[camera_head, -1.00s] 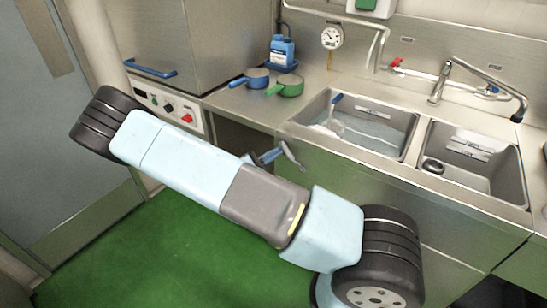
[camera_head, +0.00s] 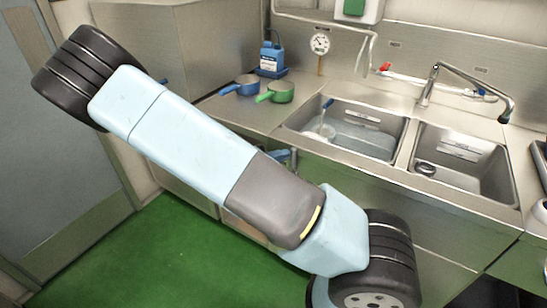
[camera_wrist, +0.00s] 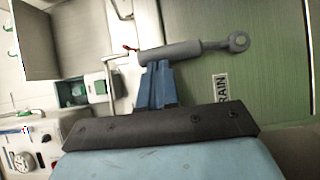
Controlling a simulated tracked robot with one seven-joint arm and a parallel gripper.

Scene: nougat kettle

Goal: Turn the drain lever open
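The drain lever (camera_wrist: 185,50), a grey rounded handle with an eye at its right end, lies across the top of my gripper's fingertips in the wrist view. My gripper (camera_wrist: 157,68) has its blue fingers close together, looking shut, with the tips against or just behind the lever. I see no clear grip around it. A label reading "RAIN" (camera_wrist: 221,88), its first letter hidden, is on the panel beside the lever. In the head view, my gripper (camera_head: 281,155) shows only as a bit of blue behind my arm, and the lever is mostly hidden.
A double sink (camera_head: 408,150) is at the right; its left basin holds water and a blue-handled tool. The green floor (camera_head: 170,255) is clear at lower left.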

